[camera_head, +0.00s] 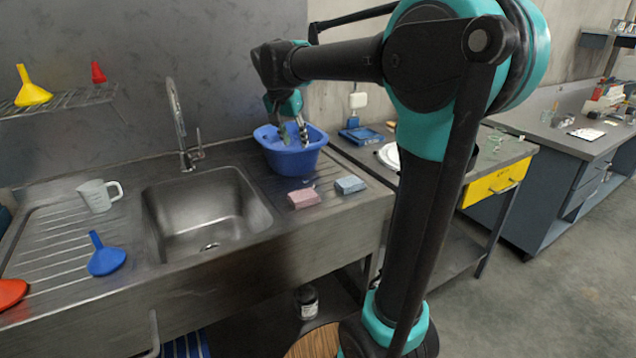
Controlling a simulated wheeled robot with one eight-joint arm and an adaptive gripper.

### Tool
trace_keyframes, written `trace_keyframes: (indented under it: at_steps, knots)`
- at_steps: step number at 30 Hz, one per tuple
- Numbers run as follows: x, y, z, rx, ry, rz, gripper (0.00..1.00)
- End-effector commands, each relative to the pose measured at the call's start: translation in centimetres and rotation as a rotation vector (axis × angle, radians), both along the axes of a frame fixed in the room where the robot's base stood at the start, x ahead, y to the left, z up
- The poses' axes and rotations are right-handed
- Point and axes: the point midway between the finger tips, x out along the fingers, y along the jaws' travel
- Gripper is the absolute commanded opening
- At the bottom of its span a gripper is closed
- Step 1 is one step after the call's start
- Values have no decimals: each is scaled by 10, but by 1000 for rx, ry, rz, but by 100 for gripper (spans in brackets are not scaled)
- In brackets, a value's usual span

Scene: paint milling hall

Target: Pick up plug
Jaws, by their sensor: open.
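I cannot make out a plug for certain.
Pink (304,198) and blue-grey (350,185) sponges lie in front of the basin. A tap (180,125) rises behind the sink. A yellow-drawer bench (491,184) is to the right.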

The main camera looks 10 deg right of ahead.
Motion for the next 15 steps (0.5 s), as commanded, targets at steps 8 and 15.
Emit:
trace_keyframes:
  at_steps: [8,15]
  knots:
    - [14,-9,-38,0,-1,-5,41]
    - [28,-19,-82,1,-1,-3,41]
